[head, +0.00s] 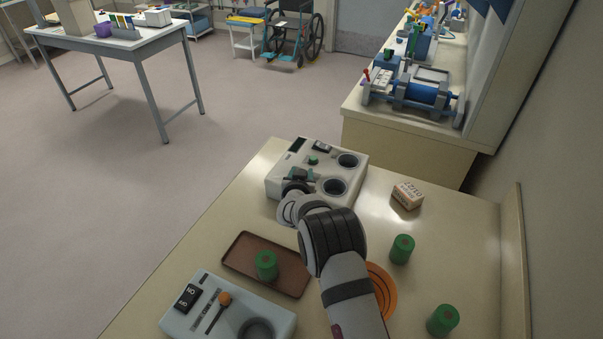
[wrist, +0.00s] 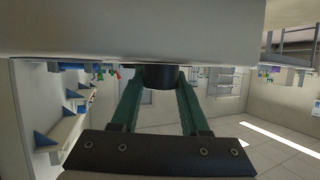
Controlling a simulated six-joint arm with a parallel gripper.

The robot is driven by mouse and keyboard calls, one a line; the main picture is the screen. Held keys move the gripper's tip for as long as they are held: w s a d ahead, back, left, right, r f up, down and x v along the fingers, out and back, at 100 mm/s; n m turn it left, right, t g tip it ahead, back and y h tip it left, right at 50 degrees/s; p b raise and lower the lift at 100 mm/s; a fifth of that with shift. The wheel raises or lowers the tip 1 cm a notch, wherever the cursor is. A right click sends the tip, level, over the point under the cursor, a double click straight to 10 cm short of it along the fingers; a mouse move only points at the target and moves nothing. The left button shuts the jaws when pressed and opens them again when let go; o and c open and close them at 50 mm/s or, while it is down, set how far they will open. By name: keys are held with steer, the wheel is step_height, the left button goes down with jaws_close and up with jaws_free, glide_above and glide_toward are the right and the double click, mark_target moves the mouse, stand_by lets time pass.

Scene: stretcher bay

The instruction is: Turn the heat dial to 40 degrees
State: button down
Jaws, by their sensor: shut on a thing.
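A white box (head: 275,183) stands at the far side of the cream table, with two dark round wells, a small display (head: 297,145) and a small green button on top. My gripper (head: 300,174) is at this box's near left part. In the wrist view its two green fingers (wrist: 160,88) are shut on a dark round knob, the heat dial (wrist: 162,76), which sits against a pale surface. My wrist hides most of the dial in the head view. No scale or pointer on it can be read.
Near it are a brown tray (head: 235,264) holding a green cylinder (head: 266,265), a grey box with an orange-knobbed lever (head: 224,298), an orange disc (head: 381,290), two more green cylinders (head: 401,249) (head: 442,320) and a small labelled block (head: 407,196). A raised edge bounds the table's right.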

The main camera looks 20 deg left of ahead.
steer(key=shift+c, duration=2)
jaws_free()
steer(key=v, duration=1.5)
steer(key=shift+s, duration=0.3)
steer(key=shift+d+r, duration=0.15)
steer(key=shift+r, duration=0.1)
